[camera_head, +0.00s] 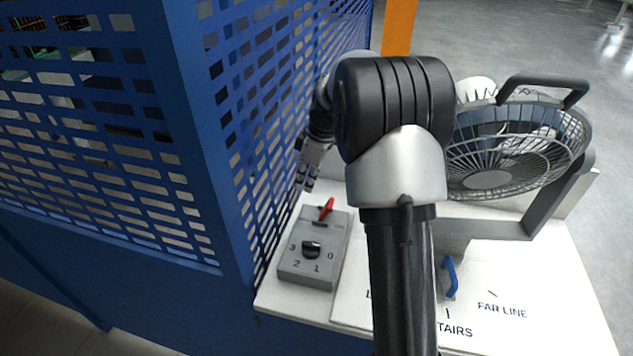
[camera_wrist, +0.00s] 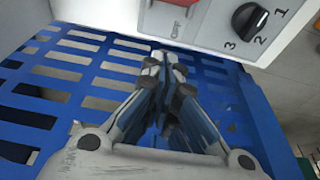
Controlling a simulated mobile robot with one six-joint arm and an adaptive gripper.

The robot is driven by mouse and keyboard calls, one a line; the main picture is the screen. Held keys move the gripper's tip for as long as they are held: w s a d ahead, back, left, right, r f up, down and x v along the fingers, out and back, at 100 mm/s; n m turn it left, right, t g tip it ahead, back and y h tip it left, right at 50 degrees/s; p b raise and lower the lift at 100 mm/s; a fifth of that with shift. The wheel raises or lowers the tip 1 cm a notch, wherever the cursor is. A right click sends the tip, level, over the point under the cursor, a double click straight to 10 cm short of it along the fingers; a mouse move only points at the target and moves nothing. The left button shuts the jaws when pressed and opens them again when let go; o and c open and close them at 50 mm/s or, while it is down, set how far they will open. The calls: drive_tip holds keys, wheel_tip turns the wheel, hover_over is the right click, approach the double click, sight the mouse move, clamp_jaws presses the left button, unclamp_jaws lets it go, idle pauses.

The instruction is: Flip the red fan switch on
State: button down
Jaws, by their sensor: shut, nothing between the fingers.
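The red switch (camera_head: 326,209) is a small lever at the far end of a grey control box (camera_head: 300,268) on the white table. In the head view it leans up and to the right. In the wrist view only a bit of the red switch (camera_wrist: 190,2) shows at the top edge. My gripper (camera_head: 304,186) is shut and empty, just beyond and left of the box, close to the blue mesh fence. In the wrist view the closed fingertips (camera_wrist: 165,56) are below the switch's panel and seem apart from the switch. My arm hides part of the table.
A black knob (camera_head: 311,248) sits on the box, also in the wrist view (camera_wrist: 250,17). A blue mesh fence (camera_head: 228,200) stands close on the left. A caged fan (camera_head: 510,150) stands at right. A blue handle (camera_head: 449,277) is on the lettered white panel (camera_head: 520,290).

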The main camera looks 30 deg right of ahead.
drive_tip(key=s+d+r, duration=0.4)
drive_tip(key=s+d, duration=0.2)
drive_tip(key=shift+r+b, duration=0.35)
drive_tip(key=shift+b, duration=0.1)
drive_tip(key=shift+w, duration=0.1)
